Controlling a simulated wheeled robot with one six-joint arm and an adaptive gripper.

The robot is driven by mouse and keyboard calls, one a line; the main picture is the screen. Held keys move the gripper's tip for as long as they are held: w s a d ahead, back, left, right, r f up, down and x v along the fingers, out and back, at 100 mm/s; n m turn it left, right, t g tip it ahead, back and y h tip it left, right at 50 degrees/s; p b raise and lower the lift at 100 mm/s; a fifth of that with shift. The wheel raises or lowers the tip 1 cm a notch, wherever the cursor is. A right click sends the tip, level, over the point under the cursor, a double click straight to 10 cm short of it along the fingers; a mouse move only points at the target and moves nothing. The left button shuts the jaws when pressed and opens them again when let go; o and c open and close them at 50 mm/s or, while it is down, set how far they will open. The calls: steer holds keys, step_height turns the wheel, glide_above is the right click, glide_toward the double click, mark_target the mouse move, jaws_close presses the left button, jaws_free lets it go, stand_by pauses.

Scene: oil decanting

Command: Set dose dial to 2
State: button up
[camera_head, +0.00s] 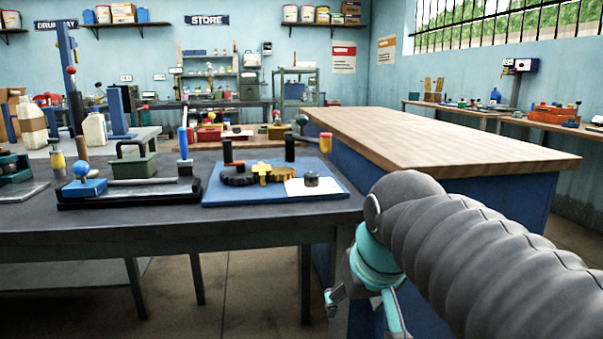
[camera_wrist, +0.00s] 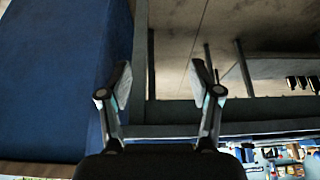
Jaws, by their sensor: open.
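A small dark knob (camera_head: 312,180) sits on a white plate (camera_head: 318,188) on a blue board (camera_head: 222,192) at the right end of the grey table; it may be the dose dial, but no number is readable.
A blue cabinet with a wooden top (camera_head: 450,140) stands behind my arm. Bare floor (camera_head: 245,290) shows below the table.

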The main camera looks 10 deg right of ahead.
steer(key=w+r, duration=1.6)
steer(key=r, duration=0.1)
steer(key=n+g+p, duration=0.1)
steer(key=n+p, duration=0.1)
glide_toward(312, 174)
step_height(312, 174, up, 4)
steer(key=s+d, duration=0.1)
steer(key=s, duration=0.1)
steer(key=shift+w+f+y, duration=0.1)
steer(key=shift+y, duration=0.3)
steer(key=shift+w+f, duration=0.1)
steer(key=shift+x, duration=6.75)
steer(key=c, duration=1.1)
